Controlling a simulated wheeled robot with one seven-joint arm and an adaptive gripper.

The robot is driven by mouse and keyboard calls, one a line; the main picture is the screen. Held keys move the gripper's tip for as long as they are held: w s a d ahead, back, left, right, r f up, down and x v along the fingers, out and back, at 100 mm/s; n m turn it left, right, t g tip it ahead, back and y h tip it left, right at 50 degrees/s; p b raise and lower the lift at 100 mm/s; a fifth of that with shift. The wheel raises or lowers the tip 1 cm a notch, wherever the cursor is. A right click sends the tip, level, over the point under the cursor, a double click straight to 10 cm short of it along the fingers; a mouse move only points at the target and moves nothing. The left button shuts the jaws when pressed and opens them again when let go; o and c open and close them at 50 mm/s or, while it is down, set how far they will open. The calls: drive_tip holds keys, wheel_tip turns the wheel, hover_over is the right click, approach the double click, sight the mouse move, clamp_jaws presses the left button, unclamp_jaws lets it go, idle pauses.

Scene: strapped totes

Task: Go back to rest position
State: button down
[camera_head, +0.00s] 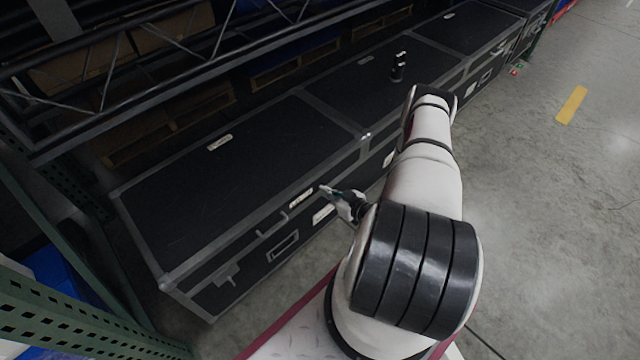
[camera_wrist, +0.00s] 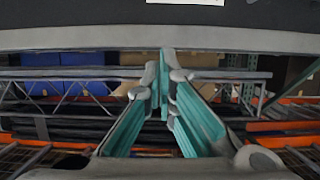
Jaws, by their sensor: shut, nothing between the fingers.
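My gripper (camera_head: 334,194) shows in the head view just in front of the front face of the nearest black case (camera_head: 250,170), low beside my arm. Whether it touches the case cannot be told. In the wrist view my gripper (camera_wrist: 165,75) has its two teal-lined fingers brought together at the tips, with nothing between them. My arm is folded, with its elbow raised at the right of the case. Part of the wrist is hidden behind my arm in the head view.
A small dark object (camera_head: 398,68) stands on the row of black cases. Metal trusses (camera_head: 110,70) and shelving run along the left, with a perforated green upright (camera_head: 60,310) at the lower left. Concrete floor (camera_head: 560,200) is open on the right, with a yellow mark (camera_head: 571,105).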

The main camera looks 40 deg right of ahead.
drive_tip(key=shift+s, duration=0.3)
